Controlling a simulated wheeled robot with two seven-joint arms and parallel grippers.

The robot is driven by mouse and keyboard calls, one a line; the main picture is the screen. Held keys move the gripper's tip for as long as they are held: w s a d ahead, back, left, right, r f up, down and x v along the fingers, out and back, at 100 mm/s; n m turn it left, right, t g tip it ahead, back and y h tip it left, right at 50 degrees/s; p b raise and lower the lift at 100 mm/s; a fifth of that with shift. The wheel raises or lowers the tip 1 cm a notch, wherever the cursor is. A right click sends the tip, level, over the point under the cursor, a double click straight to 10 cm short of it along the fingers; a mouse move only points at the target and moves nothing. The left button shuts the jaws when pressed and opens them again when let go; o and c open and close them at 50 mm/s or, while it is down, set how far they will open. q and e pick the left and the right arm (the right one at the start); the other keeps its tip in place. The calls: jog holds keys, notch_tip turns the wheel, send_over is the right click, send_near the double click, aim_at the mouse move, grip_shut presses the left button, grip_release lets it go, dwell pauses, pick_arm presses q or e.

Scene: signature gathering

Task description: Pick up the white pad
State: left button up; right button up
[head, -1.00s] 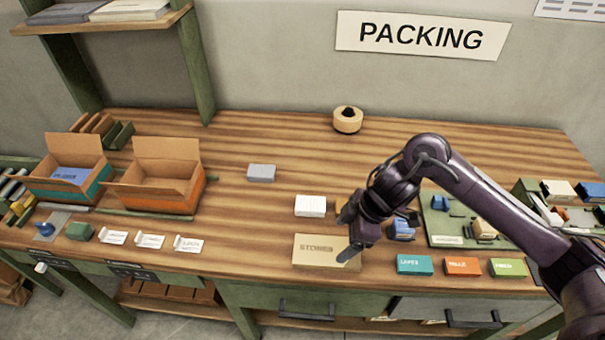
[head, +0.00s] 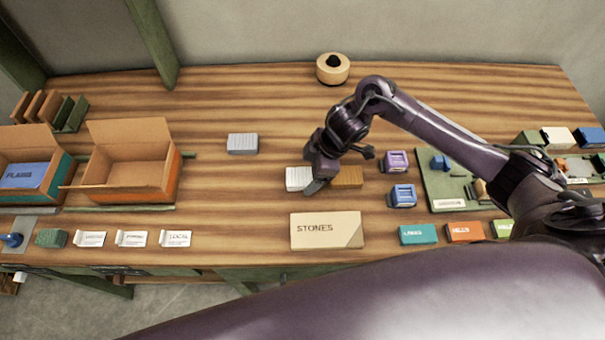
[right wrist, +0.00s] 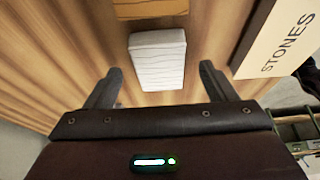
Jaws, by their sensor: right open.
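The white pad (head: 296,179) lies on the wooden table, left of a brown block (head: 347,177) and behind the STONES card (head: 326,230). In the right wrist view the pad (right wrist: 158,60) lies ahead, lined up between the two fingers. My right gripper (head: 313,174) is open and empty, over the right end of the pad and hiding part of it. In the right wrist view its fingertips (right wrist: 160,68) stand apart on either side of the pad's near end. I cannot tell whether they touch it. My left gripper is not in view.
A grey pad (head: 242,144) lies behind and to the left. An open orange box (head: 168,185) stands further left. Purple (head: 396,161) and blue (head: 403,196) stamp-like blocks sit to the right, near a green board (head: 436,180). A tape roll (head: 333,68) stands at the back.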

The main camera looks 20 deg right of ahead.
jog(key=shift+x, duration=0.8)
jog(key=shift+c, duration=0.6)
jog(key=c, duration=0.5)
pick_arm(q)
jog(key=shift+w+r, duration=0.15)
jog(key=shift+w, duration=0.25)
pick_arm(e)
jog(key=c, duration=0.4)
jog(key=shift+r, duration=0.1)
jog(key=shift+c, duration=0.2)
